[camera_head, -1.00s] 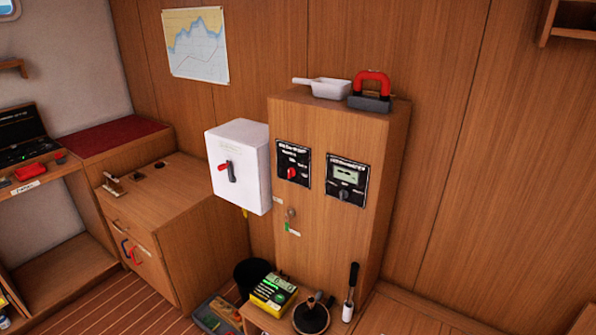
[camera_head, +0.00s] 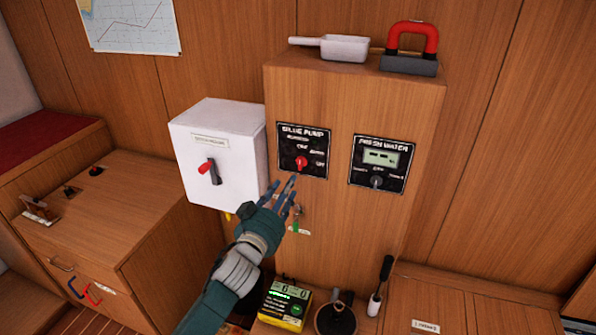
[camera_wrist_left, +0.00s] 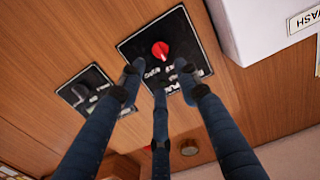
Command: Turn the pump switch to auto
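The pump switch is a red knob (camera_head: 301,162) on a black panel (camera_head: 318,146) headed "BILGE PUMP", on the front of a wooden cabinet. Its small position labels are hard to read, so I cannot tell which one it points to. My left gripper (camera_head: 288,185) is just below the knob, fingers spread and pointing up towards it. In the left wrist view the knob (camera_wrist_left: 160,49) lies beyond the open fingertips (camera_wrist_left: 157,78), apparently not touched. The gripper is empty. My right gripper is not in view.
A "FRESH WATER" panel (camera_head: 380,163) is right of the pump panel. A white box (camera_head: 218,160) with a red-and-black handle juts out on the left. Keys (camera_head: 297,222) hang below the panel. A white scoop (camera_head: 344,48) and red-handled block (camera_head: 410,50) stand on top.

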